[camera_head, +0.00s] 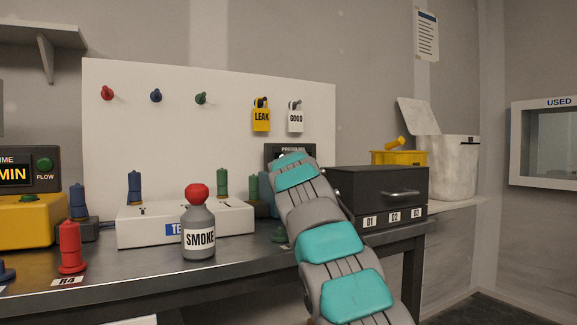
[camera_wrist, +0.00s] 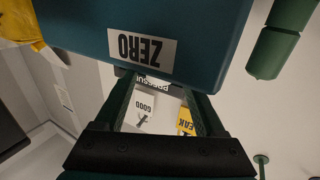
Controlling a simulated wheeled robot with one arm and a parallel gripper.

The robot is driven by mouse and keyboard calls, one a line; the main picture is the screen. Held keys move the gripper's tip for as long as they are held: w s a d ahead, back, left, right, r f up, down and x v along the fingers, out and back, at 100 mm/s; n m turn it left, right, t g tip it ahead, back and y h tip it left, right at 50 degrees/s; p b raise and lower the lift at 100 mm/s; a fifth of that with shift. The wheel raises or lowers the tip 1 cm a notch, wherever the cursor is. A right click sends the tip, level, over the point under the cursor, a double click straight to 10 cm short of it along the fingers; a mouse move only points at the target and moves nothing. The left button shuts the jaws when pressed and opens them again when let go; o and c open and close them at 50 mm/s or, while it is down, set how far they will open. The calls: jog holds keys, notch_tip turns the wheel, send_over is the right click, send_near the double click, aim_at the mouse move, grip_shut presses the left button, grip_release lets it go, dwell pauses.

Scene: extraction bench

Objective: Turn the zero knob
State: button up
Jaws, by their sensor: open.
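A teal-blue box (camera_wrist: 200,22) with an upside-down white ZERO label (camera_wrist: 142,48) fills the top of the wrist view. No separate knob can be made out. My gripper (camera_wrist: 157,86) is open just below the label in that view, its two dark fingers apart. The wall and the GOOD and LEAK tags show between them, and nothing is held. Whether the fingertips touch the box, I cannot tell. In the head view, the dark top of the pressure unit (camera_head: 274,151) shows behind my arm. My arm covers most of the unit, and my gripper is hidden there.
The SMOKE bottle (camera_head: 198,235) stands left of my arm on the bench. A white box (camera_head: 140,232) and green connectors (camera_head: 222,184) are behind it. A dark drawer unit (camera_head: 365,187) stands close on the right. A green post (camera_wrist: 280,38) is near the gripper in the wrist view.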

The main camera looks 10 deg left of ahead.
jog(key=shift+c, duration=0.4)
grip_shut()
jog(key=shift+r+n+y+p, duration=0.3)
jog(key=shift+n+y+p, duration=0.4)
jog(key=shift+y+p, duration=0.8)
jog(key=shift+d+f+n+g+p, duration=0.1)
jog(key=shift+f+n+g+p, duration=0.15)
jog(key=shift+p, duration=0.4)
jog(key=shift+o, duration=0.4)
grip_release()
